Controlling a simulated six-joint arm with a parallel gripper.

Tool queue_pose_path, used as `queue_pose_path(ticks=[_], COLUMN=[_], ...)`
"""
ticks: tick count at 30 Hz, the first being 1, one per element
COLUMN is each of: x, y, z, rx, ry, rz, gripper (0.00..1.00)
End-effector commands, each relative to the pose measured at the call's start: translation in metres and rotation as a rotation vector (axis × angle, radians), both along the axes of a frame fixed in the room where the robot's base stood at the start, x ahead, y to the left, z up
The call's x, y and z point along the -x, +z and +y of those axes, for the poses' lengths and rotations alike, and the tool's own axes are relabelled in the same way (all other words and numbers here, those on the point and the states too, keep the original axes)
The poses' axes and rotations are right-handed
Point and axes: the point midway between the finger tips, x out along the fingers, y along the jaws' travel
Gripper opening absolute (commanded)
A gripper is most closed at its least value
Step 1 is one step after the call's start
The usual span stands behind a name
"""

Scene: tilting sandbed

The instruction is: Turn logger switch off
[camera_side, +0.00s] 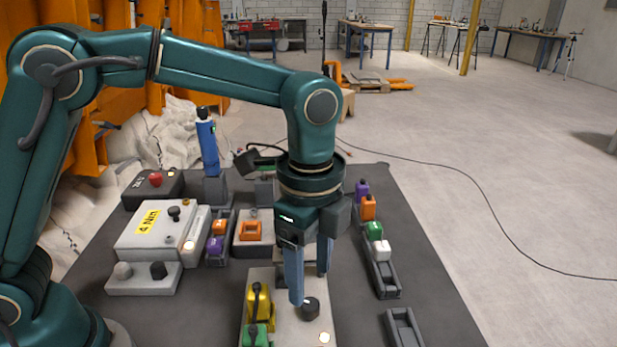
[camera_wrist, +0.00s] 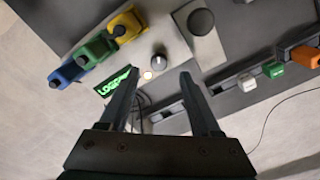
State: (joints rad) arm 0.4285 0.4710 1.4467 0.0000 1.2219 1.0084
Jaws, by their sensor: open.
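The logger switch appears to be the small black knob (camera_side: 311,308) on a pale panel (camera_side: 262,277) in the side view. The knob (camera_wrist: 159,60) also shows in the wrist view, just ahead of and between my fingertips. A lit lamp (camera_wrist: 148,75) and a green glowing display reading LOGGER (camera_wrist: 115,82) are beside it. The lamp (camera_side: 324,338) is lit in the side view too. My gripper (camera_side: 310,287) points down over the panel, open and empty, with its fingertips (camera_wrist: 160,75) close to the knob. Contact with the knob cannot be told.
Yellow (camera_side: 258,302) and green (camera_side: 256,335) handled plugs stand left of the knob; a blue one (camera_wrist: 66,75) shows in the wrist view. A larger black knob (camera_wrist: 201,22) lies beyond. A rail (camera_side: 382,270) with coloured blocks is at right. A box labelled 4 Nm (camera_side: 150,240) is at left.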

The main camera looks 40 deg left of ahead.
Motion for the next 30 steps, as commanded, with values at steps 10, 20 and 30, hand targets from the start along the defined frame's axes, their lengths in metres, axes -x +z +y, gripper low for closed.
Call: queue_pose_path(ticks=[10, 20, 30], x=[0.002, 0.001, 0.001], y=[-0.040, -0.051, -0.051], z=[-0.001, -0.001, -0.001], rx=[-0.003, -0.001, -0.001], ry=[-0.004, -0.003, -0.003], rz=[0.006, 0.001, 0.002], gripper=[0.64, 0.64, 0.00])
